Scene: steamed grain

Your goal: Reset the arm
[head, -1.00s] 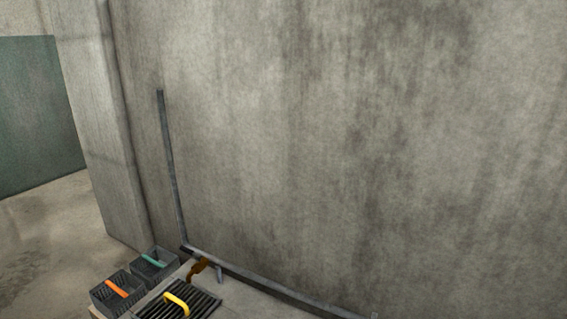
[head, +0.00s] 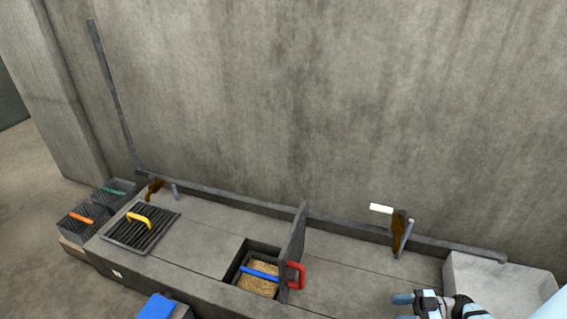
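My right gripper (head: 404,308) is at the bottom edge of the head view, right of centre, with its arm coming in from the right. Its light-blue fingers point left with a gap between them, and nothing shows in the gap. The lower finger is partly cut off by the frame edge. My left gripper is out of view.
The counter (head: 205,235) runs along a concrete wall. A red-handled lid (head: 292,245) stands upright beside an open well, where a blue-handled basket (head: 258,284) holds grain. A yellow-handled grate (head: 130,236), two dark baskets (head: 75,226) and a white basin (head: 495,280) are nearby.

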